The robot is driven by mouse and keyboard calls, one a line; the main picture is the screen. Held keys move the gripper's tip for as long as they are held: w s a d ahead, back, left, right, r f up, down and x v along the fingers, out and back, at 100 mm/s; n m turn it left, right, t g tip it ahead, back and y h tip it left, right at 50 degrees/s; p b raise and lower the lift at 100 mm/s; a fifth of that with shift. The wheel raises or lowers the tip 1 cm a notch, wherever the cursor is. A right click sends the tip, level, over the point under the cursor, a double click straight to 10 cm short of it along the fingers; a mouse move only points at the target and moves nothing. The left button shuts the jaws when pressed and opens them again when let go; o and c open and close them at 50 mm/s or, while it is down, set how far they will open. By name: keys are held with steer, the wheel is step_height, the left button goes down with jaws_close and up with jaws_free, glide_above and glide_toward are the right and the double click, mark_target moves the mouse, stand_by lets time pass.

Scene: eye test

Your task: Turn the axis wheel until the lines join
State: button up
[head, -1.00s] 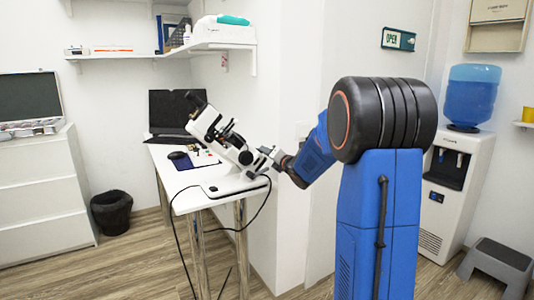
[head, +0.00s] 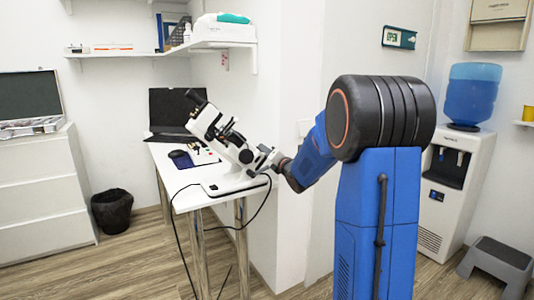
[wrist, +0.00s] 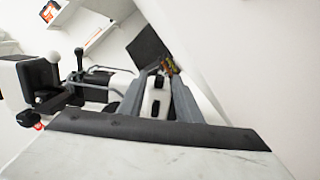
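The white eye-test instrument (head: 228,145) with a black eyepiece stands tilted on its base on the white table. My gripper (head: 266,158) is at its lower right end, close to it. In the wrist view the two grey fingers of my gripper (wrist: 157,85) stand apart, on either side of a white part with black ends (wrist: 155,103). I cannot tell whether this part is the axis wheel, or whether the fingers touch it. Levers and knobs of the instrument show at the left in the wrist view. The lines are not visible.
The wall is close on the table's right. A black bin (head: 112,210) stands on the floor.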

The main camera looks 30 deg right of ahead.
steer(key=s+f, duration=0.1)
steer(key=s, duration=1.6)
steer(key=shift+s+a, duration=0.2)
